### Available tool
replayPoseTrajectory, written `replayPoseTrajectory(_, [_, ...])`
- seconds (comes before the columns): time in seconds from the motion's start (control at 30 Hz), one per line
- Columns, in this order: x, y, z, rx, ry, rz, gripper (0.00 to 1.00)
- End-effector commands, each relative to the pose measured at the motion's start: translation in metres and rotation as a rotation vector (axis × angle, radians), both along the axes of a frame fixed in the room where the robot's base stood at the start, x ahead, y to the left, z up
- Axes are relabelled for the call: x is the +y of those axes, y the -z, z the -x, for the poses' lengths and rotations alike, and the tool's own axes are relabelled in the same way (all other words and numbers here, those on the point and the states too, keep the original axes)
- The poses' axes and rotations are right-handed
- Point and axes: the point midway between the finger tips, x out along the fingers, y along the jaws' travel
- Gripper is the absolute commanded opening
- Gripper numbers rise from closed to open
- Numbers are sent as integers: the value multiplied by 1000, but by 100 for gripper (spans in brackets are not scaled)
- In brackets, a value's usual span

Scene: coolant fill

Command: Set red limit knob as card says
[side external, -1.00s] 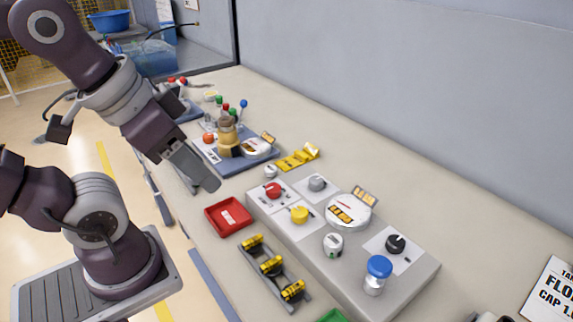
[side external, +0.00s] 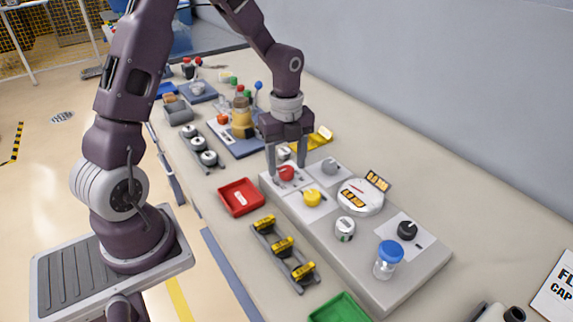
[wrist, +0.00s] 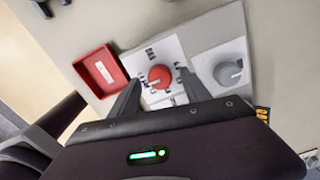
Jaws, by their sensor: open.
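The red knob (side external: 287,173) sits on a white label plate at the far end of the grey console. In the wrist view the red knob (wrist: 160,77) has lettering around it, too small to read surely; I cannot tell its setting. My gripper (side external: 287,169) points down over the knob, with one finger on each side. In the wrist view my gripper (wrist: 159,92) is open, with gaps between its fingers and the knob. A white card (side external: 555,292) with black print, cut off by the right edge, reads in part "FL" and "CAP".
A grey knob (side external: 330,166) and a yellow knob (side external: 312,197) are close by on the console (side external: 335,240). A white round gauge (side external: 360,197), black knob (side external: 407,230) and blue-capped jar (side external: 388,260) stand nearer. A red tray (side external: 241,197) lies left of the console.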

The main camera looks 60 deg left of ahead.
Motion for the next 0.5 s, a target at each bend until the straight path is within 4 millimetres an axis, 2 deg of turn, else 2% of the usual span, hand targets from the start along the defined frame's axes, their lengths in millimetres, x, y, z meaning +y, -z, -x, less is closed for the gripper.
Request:
replayPoseTrajectory(0.1, [-1,10,0,0,2,0,56])
replayPoseTrajectory(0.33, [0,11,0,0,0,-1,56])
replayPoseTrajectory(0.37, [0,11,0,0,0,-1,52])
replayPoseTrajectory(0.5, [0,11,0,0,0,-1,24])
